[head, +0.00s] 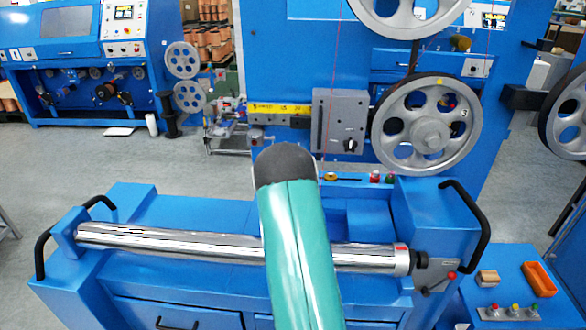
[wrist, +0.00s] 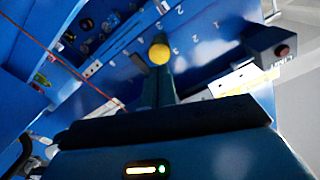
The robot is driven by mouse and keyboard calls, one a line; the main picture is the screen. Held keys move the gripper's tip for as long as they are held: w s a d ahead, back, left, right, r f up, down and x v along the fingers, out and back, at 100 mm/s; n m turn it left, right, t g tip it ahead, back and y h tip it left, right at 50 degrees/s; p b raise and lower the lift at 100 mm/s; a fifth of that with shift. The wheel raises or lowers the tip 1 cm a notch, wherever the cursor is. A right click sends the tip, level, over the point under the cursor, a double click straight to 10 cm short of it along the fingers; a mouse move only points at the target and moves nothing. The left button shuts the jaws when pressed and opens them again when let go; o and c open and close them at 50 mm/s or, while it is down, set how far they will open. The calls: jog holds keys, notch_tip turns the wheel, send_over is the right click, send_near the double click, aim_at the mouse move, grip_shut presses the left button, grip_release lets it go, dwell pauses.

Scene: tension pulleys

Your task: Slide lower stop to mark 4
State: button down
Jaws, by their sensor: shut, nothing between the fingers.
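In the wrist view, a round yellow knob (wrist: 159,54) stands in front of a blue panel (wrist: 130,75) with white numerals, of which 1, 2 and 3 are readable. A dark blue block (wrist: 262,42) with a reddish-brown end sits at the right. I cannot tell for sure which part is the lower stop. In the head view my arm hides the gripper.
In the head view, a yellow scale strip (head: 279,109) and a grey plate with a black knob (head: 349,145) are on the blue machine. A spoked pulley (head: 427,124) stands to their right. A shiny roller (head: 165,240) lies across the front. A thin red line (wrist: 60,62) crosses the wrist view.

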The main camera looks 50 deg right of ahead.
jog(key=w+a+n+g+h, duration=0.1)
jog(key=w+a+n+g, duration=0.15)
jog(key=n, duration=0.85)
jog(key=w+a+n+g+h, duration=0.1)
jog(key=w+a+n, duration=0.3)
jog(key=n, duration=0.7)
jog(key=w+d, duration=0.1)
jog(key=d, duration=1)
jog(key=shift+w+d+t, duration=0.25)
jog(key=shift+w+t, duration=0.05)
jog(key=shift+t, duration=0.05)
